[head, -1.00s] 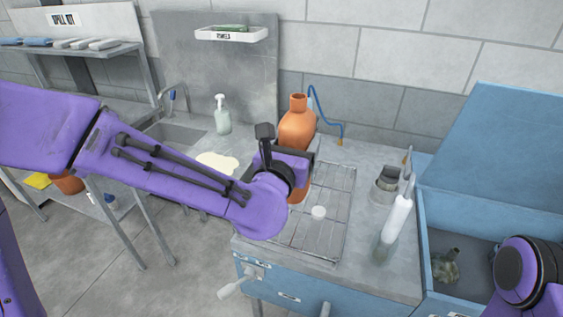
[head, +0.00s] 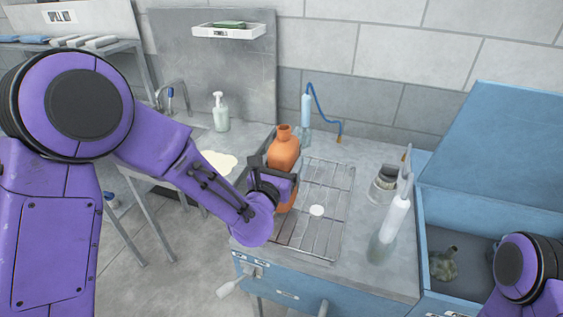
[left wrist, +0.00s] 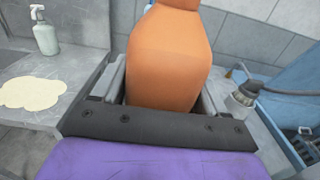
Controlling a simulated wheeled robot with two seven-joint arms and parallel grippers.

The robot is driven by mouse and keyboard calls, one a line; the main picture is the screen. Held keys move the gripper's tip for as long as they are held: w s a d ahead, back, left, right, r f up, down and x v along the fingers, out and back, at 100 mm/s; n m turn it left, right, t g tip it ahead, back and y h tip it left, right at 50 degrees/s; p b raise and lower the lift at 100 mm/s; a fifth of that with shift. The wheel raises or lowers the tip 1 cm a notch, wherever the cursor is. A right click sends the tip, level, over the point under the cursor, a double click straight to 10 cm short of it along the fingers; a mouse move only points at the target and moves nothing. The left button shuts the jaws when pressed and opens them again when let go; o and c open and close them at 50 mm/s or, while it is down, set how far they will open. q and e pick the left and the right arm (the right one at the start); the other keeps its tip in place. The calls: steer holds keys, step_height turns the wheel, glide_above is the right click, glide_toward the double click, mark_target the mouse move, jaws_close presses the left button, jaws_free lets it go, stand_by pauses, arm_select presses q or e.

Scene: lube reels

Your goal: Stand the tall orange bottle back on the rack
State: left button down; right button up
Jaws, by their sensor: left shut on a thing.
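The tall orange bottle (head: 285,150) is upright at the left part of the wire rack (head: 318,222) in the head view. My left gripper (head: 275,178) is shut on it around its lower body. In the left wrist view the orange bottle (left wrist: 168,62) fills the space between the two fingers, with its top cut off. The bottle's base is partly hidden by the gripper, so I cannot tell whether it touches the rack. My right gripper is out of view; only part of my right arm shows at the lower right.
A clear bottle with white top (head: 393,222) and a grey-topped jar (head: 383,185) stand to the right. A blue-hosed bottle (head: 306,112) is behind. A pale puddle (head: 219,162) and pump bottle (head: 221,112) are left. The blue chest (head: 480,215) is open.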

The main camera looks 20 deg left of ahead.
arm_select(q)
jaws_free()
steer(key=shift+w+d, duration=0.1)
steer(key=shift+r+p, duration=0.2)
steer(key=shift+p, duration=0.15)
steer(key=s+p, duration=0.3)
steer(key=s, duration=0.1)
steer(key=s+p, duration=0.2)
steer(key=s, duration=0.2)
steer(key=s+p, duration=0.3)
steer(key=s, duration=0.1)
steer(key=shift+a+p, duration=0.25)
steer(key=shift+p, duration=0.05)
